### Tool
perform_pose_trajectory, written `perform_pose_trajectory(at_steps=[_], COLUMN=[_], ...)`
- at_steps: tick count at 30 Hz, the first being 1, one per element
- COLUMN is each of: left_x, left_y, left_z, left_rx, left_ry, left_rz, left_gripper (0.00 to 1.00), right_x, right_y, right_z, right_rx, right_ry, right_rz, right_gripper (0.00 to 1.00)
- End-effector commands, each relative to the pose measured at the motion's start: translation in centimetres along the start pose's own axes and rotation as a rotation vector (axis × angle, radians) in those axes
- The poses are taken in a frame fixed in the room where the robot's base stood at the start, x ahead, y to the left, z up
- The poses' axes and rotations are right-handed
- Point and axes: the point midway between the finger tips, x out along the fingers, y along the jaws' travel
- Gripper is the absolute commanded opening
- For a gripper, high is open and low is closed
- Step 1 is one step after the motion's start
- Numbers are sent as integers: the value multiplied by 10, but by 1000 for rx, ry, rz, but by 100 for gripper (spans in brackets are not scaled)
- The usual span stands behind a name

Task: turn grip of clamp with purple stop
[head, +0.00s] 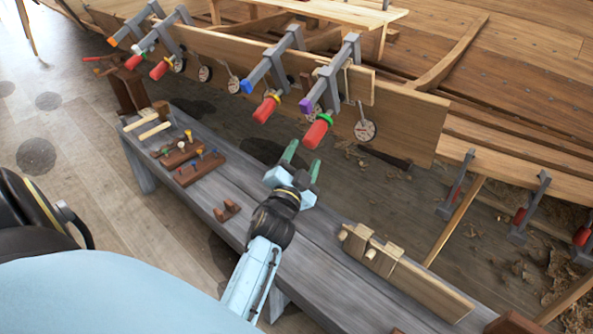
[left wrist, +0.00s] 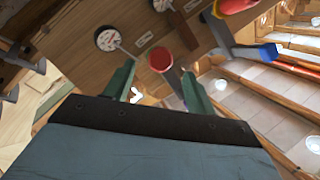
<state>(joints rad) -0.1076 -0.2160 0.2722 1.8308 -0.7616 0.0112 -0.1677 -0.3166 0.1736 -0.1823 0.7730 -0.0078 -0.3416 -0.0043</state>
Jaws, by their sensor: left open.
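The clamp with the purple stop (head: 305,105) is the rightmost of the row on the upper plank, its grey bar (head: 335,75) slanting down. Its red grip (head: 316,134) has a green collar and points down toward my left gripper. My left gripper (head: 302,158) is open and empty, just below the grip's end. In the left wrist view, the round end of a red grip (left wrist: 161,61) shows between and beyond the open fingers (left wrist: 158,88); it looks apart from them. The purple stop cannot be made out there. My right gripper is not in view.
A clamp with a blue stop (head: 247,86) and red grip (head: 266,108) is close on the left. Dial gauges (head: 365,131) hang by the plank (head: 408,115). The grey bench (head: 318,262) below holds pegs in wooden blocks (head: 198,168) and a wooden jig (head: 385,258).

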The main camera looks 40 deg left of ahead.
Motion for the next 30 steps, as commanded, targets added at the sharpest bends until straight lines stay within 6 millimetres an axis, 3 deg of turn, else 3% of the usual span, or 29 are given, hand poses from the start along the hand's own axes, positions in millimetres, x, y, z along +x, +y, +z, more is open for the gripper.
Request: perform_pose_trajectory(at_steps=[3,9,30], left_x=[-24,-47,-52], left_y=[0,0,0], left_z=[0,0,0], left_rx=[-1,0,0], left_ry=[-3,0,1], left_rz=[1,0,-1], left_gripper=[56,56,56], right_x=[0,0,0], right_y=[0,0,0], right_z=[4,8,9], right_rx=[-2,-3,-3], right_ry=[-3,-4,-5], right_rz=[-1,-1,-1], right_gripper=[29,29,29])
